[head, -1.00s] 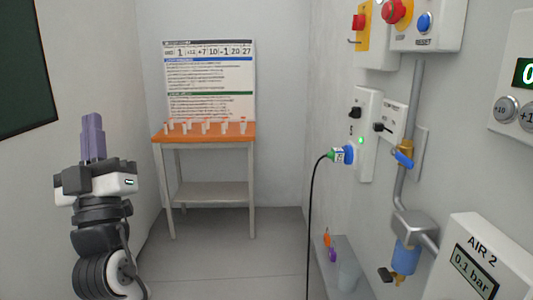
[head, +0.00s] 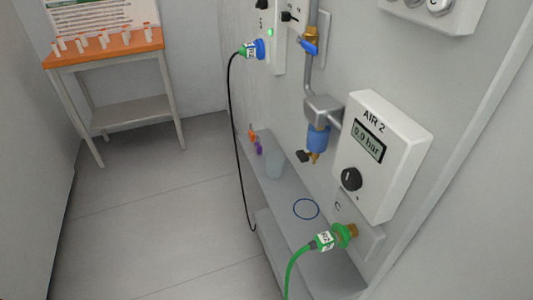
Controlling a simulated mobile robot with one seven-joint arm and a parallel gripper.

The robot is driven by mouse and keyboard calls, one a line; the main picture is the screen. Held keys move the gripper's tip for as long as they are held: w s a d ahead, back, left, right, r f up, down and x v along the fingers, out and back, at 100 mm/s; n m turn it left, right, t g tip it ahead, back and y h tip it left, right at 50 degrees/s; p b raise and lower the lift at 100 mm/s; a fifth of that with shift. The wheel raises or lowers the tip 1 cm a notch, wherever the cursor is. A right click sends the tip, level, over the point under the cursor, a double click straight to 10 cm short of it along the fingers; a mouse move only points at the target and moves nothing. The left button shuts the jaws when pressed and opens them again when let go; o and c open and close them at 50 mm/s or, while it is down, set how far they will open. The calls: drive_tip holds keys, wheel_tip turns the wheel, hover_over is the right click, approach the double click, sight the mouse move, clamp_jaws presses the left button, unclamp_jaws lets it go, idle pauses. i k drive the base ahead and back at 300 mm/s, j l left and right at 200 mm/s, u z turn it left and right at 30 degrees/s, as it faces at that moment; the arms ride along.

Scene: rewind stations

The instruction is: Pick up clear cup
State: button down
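A clear, pale translucent cup (head: 275,164) stands upright on the grey wall shelf (head: 284,194), below the blue-bowled air fitting. It looks empty, though its inside is hard to make out. My gripper is not in the head view now, so its distance from the cup cannot be seen.
Orange and purple small items (head: 256,141) lie behind the cup. A blue ring (head: 306,209) is marked on the shelf in front. A black cable (head: 238,150) hangs left of the shelf; a green hose (head: 296,262) runs at its front. An orange-topped table (head: 104,47) stands at back left.

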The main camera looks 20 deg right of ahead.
sight(274, 159)
drive_tip(key=i+j+z, duration=0.45)
drive_tip(key=j+z, duration=0.3)
drive_tip(key=i+j+z, duration=0.15)
drive_tip(key=j+z, duration=0.2)
